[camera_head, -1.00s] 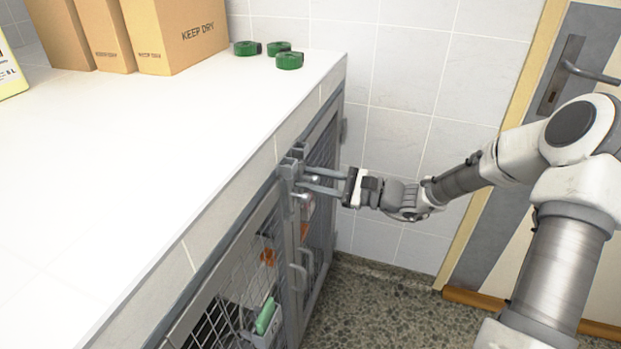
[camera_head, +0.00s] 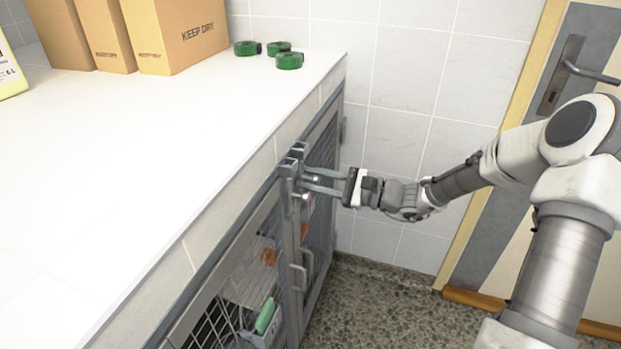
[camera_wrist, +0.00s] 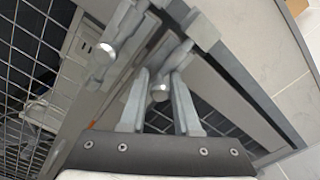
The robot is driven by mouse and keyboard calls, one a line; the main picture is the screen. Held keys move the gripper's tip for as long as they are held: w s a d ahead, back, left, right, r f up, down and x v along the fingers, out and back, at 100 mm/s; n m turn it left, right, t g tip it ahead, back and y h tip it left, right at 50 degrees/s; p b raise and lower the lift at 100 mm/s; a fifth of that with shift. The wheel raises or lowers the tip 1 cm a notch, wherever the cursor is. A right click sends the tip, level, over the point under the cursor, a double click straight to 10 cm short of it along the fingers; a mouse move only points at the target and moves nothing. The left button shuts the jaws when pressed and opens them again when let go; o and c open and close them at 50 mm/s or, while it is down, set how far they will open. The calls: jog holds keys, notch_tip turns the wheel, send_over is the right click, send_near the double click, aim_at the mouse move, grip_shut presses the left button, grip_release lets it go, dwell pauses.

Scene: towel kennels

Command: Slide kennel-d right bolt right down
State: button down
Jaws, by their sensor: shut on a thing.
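Two grey metal bolts sit side by side at the top of the kennel doors, under the counter edge. In the wrist view the left bolt (camera_wrist: 122,28) has a round knob standing clear of my fingers. The right bolt (camera_wrist: 178,56) has its knob (camera_wrist: 160,91) between my two fingers. My gripper (camera_head: 304,178) reaches in from the right in the head view and is shut on this right knob. The fingers hide part of the bolts there. The wrist view shows the gripper (camera_wrist: 160,98) from behind. No kennel letter is legible.
The white counter (camera_head: 150,180) lies above the kennels, with cardboard boxes (camera_head: 180,35) and green rolls (camera_head: 289,60) at the back. A mesh door (camera_head: 235,285) with a handle (camera_head: 298,278) is below left. Tiled wall and open speckled floor (camera_head: 375,305) are to the right.

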jog(key=shift+f, duration=0.1)
jog(key=shift+f+b, duration=0.6)
jog(key=shift+f, duration=1.15)
jog(key=c, duration=0.7)
grip_release()
jog(key=shift+c, duration=0.2)
jog(key=shift+d+r, duration=0.1)
jog(key=p+v, duration=0.4)
jog(key=v, duration=1.3)
jog(key=shift+s+d, duration=0.15)
